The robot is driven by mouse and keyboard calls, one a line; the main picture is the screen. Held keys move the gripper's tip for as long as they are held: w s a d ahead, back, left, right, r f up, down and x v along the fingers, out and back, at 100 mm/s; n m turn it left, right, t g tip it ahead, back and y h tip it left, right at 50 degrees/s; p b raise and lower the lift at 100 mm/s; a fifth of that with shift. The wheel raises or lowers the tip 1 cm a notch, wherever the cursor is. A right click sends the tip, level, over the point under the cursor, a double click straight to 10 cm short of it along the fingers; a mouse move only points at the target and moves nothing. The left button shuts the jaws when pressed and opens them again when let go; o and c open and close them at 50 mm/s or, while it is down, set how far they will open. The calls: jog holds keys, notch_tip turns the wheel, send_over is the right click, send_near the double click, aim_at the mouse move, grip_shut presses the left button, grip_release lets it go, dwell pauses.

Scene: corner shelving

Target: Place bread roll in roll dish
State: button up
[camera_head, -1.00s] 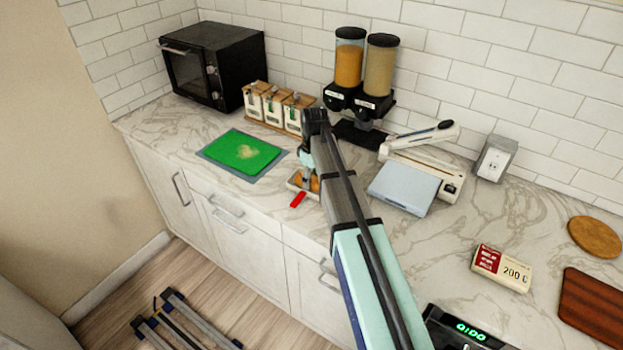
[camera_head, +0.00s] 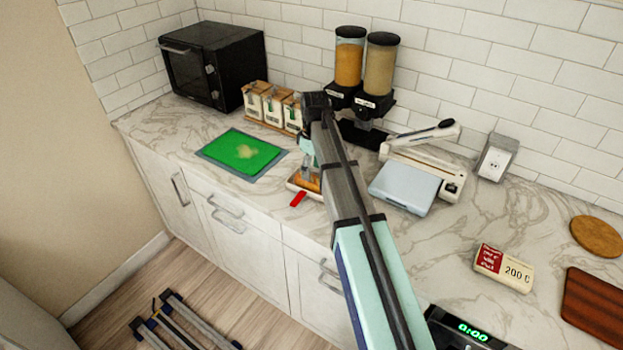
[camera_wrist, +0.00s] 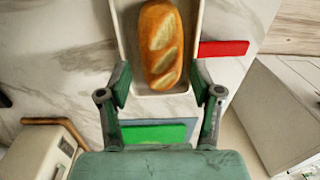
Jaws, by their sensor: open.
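The bread roll (camera_wrist: 161,42) is golden brown with pale slashes. It lies lengthwise inside the roll dish (camera_wrist: 194,14), a pale narrow tray with a red tab (camera_wrist: 222,48) beside it. In the head view the roll (camera_head: 309,182) and dish (camera_head: 291,184) are on the counter near its front edge, partly hidden by my arm. My gripper (camera_wrist: 160,82) is open and empty in the wrist view, its fingertips spread to either side of the near end of the roll. It appears to be above the dish; contact cannot be told.
A green board (camera_head: 240,152) lies left of the dish. Several labelled containers (camera_head: 270,106) and two dispensers (camera_head: 365,65) stand behind. A white sealer-like device (camera_head: 405,185) is to the right. A black oven (camera_head: 212,65) fills the back left corner.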

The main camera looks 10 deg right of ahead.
aim_at(313, 176)
notch_tip(313, 176, up, 8)
jog(key=b, duration=0.1)
jog(key=shift+w+d+f, duration=0.15)
dwell(1.3)
